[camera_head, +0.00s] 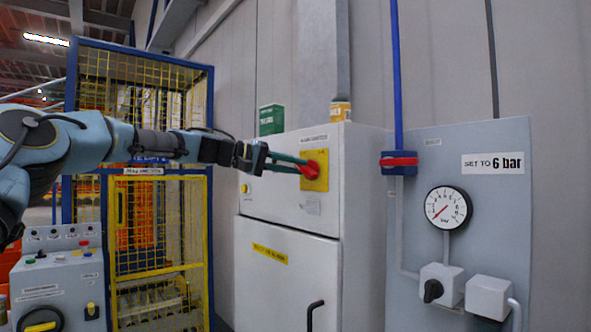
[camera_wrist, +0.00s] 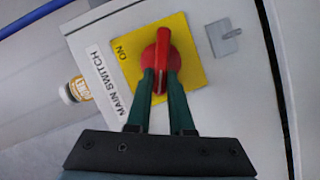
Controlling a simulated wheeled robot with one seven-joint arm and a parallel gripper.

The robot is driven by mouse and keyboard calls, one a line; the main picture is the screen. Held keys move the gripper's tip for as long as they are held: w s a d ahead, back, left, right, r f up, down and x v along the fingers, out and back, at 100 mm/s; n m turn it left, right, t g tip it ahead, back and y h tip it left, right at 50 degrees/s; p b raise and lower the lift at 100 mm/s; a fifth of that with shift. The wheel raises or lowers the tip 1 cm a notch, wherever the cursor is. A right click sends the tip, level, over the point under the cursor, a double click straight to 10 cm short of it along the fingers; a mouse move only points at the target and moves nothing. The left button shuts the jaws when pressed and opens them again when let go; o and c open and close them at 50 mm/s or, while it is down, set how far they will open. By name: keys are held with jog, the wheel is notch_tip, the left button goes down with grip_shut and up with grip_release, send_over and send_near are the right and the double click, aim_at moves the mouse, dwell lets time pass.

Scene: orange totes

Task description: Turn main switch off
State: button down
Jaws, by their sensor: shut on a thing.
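The main switch is a red handle (camera_head: 315,163) on a yellow plate (camera_head: 322,183) on the upper front of the grey cabinet (camera_head: 345,222). In the wrist view, the red handle (camera_wrist: 164,44) runs nearly up and down the picture, across the yellow plate (camera_wrist: 196,62). The plate shows the word ON, and a white MAIN SWITCH label (camera_wrist: 107,85) sits beside it. My gripper (camera_wrist: 161,76) has its green fingers on either side of the handle and is shut on it. In the head view, my gripper (camera_head: 304,165) reaches the switch from the left.
A green box (camera_head: 271,119) and a small yellow-labelled container (camera_head: 340,112) stand on the cabinet. A gauge panel (camera_head: 500,225) with a red-handled blue valve (camera_head: 398,162) is to the right. A yellow mesh cage (camera_head: 140,85) and a control console (camera_head: 60,275) are to the left.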

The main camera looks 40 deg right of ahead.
jog(key=shift+w+f+n+g+h+b, duration=0.1)
jog(key=shift+f+n+g+h+b, duration=0.25)
jog(key=shift+n+b, duration=0.55)
jog(key=shift+w+f+n+g+h+b, duration=0.1)
jog(key=shift+f+n+g+h+b, duration=0.3)
jog(key=shift+n, duration=0.9)
jog(key=shift+r, duration=0.1)
jog(key=c, duration=0.8)
grip_release()
jog(key=b+v, duration=0.4)
jog(key=v, duration=0.6)
jog(key=shift+a, duration=0.4)
